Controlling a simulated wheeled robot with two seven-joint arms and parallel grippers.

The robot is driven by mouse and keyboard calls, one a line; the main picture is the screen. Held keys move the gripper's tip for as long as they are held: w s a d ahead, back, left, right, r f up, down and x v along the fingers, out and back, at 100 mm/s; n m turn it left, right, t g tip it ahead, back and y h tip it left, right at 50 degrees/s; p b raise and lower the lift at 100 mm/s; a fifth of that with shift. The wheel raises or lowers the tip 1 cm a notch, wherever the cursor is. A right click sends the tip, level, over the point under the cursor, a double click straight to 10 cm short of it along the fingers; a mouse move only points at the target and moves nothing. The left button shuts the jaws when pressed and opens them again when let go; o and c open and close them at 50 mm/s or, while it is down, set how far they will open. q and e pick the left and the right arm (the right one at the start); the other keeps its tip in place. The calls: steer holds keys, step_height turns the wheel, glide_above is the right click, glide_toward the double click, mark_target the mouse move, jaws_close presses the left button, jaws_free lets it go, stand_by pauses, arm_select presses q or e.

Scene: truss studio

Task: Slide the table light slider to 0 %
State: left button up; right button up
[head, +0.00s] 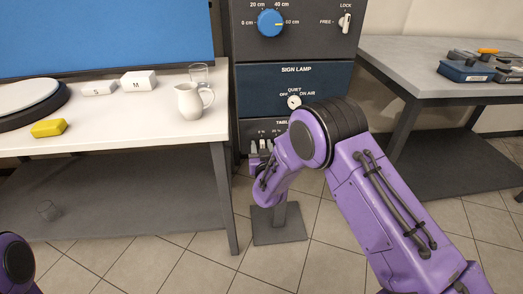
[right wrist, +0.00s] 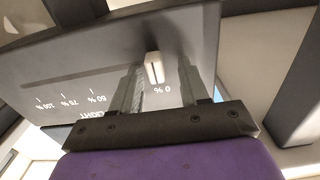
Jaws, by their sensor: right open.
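The table light slider is a small pale knob (right wrist: 154,67) on a grey panel (right wrist: 95,68), which appears upside down in the right wrist view. The knob stands close to the 0 % mark; I cannot tell if it is exactly on it. My right gripper (right wrist: 160,88) is open, with one finger on each side of the knob and a visible gap on both sides. In the head view the right gripper (head: 261,147) is at the lowest panel, and my arm hides much of that panel and the knob. My left gripper is out of view.
Above the slider panel are the sign lamp dial (head: 294,102), a blue dial (head: 271,23) and a lock switch (head: 345,21). A white table (head: 140,134) with a jug (head: 190,101) stands at left.

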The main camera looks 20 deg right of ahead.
steer(key=v, duration=1)
steer(key=shift+s+p, duration=0.2)
steer(key=shift+p, duration=0.2)
steer(key=shift+a, duration=0.1)
